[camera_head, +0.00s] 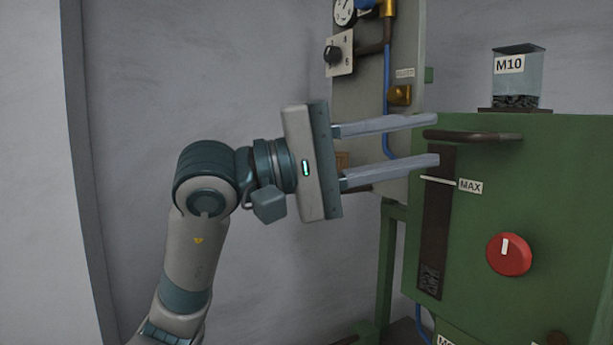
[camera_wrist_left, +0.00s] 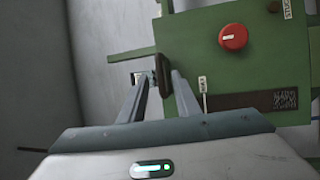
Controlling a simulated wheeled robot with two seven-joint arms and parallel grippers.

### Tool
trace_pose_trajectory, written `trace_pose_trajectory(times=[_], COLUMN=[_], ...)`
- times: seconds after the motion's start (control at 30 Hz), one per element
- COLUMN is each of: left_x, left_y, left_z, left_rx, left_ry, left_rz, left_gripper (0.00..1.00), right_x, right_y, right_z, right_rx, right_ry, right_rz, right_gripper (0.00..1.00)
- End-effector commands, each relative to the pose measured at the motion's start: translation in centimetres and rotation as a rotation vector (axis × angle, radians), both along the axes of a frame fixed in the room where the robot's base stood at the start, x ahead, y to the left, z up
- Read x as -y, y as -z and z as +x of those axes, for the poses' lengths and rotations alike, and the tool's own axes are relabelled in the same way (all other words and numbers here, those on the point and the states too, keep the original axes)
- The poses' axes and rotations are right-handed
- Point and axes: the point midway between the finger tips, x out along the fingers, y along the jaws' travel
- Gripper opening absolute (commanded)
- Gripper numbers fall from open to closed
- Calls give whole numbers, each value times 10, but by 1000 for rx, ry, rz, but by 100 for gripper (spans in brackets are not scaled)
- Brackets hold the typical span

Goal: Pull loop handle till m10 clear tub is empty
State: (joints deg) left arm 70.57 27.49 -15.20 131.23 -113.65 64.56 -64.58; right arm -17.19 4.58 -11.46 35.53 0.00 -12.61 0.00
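The clear M10 tub (camera_head: 517,75) stands on top of the green machine, with a layer of small dark pieces at its bottom. The dark brown loop handle (camera_head: 475,136) sticks out from the machine's front, below the tub. My left gripper (camera_head: 435,140) is open, with its fingers pointing right at the handle's left end. In the left wrist view the handle (camera_wrist_left: 162,75) shows between or just beyond the fingertips (camera_wrist_left: 160,78); I cannot tell whether they touch. Nothing is held. My right gripper is out of view.
A grey panel (camera_head: 345,100) with a gauge, a switch and a blue hose stands behind the gripper. Free space lies left of the machine.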

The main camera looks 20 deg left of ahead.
Motion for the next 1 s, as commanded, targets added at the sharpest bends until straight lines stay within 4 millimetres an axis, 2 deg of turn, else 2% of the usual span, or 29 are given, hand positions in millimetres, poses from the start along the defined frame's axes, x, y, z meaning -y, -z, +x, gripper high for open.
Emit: trace_pose_trajectory(times=[0.03, 0.1, 0.53, 0.7, 1.0], left_x=[-10, -22, -90, -104, -108], left_y=[7, 9, 21, 22, 21], left_z=[-5, -12, -54, -63, -66], left_rx=[3, 2, 1, 0, 1], left_ry=[-5, -5, -4, -2, -1], left_rz=[1, 1, 0, 0, 0], left_gripper=[30, 30, 30, 30, 30], right_x=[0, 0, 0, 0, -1], right_y=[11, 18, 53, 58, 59], right_z=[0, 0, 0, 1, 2], right_rx=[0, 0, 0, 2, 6], right_ry=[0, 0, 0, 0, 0], right_rz=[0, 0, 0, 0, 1], right_gripper=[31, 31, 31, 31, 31])
